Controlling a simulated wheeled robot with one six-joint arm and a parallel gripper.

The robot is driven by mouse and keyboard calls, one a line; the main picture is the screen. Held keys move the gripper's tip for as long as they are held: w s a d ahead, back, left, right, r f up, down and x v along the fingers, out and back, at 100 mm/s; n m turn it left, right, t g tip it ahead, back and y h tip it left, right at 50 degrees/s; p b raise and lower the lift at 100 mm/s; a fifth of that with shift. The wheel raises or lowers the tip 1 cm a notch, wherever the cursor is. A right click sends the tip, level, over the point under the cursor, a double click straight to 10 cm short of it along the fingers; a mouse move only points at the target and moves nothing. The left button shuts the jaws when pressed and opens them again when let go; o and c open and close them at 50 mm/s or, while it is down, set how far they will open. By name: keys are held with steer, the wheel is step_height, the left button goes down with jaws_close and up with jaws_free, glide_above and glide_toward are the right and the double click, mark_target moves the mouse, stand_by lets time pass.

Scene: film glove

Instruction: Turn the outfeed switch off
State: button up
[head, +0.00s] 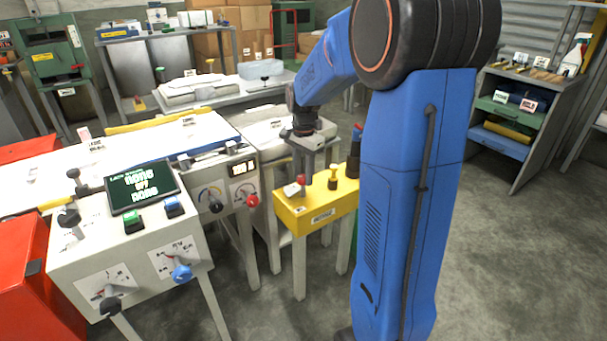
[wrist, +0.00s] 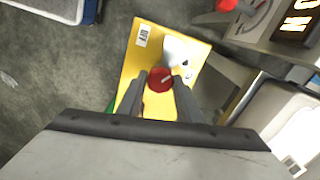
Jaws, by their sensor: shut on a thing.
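A yellow control box (head: 312,213) stands on legs at the middle, with a front label too small to read. A red knob with a white pointer line sits on it; in the wrist view the red knob (wrist: 160,79) shows between my fingers, beside a white plate (wrist: 184,52). My gripper (head: 302,178) points down over the left part of the box and is shut on this knob (head: 300,181). The wrist view shows my gripper (wrist: 160,90) on both sides of it. I cannot read which name the knob bears.
A yellow-topped knob (head: 333,178) stands just right of my gripper on the same box. To the left is a pale machine with a red knob (head: 252,201), a dark screen (head: 143,190) and blue and black knobs. A tool shelf (head: 520,105) stands at right; the floor there is clear.

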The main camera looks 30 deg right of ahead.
steer(key=n, duration=0.6)
steer(key=shift+n, duration=0.4)
stand_by(0.3)
steer(key=o, duration=1)
steer(key=shift+o, duration=0.2)
step_height(320, 180, up, 17)
steer(key=shift+r, duration=0.2)
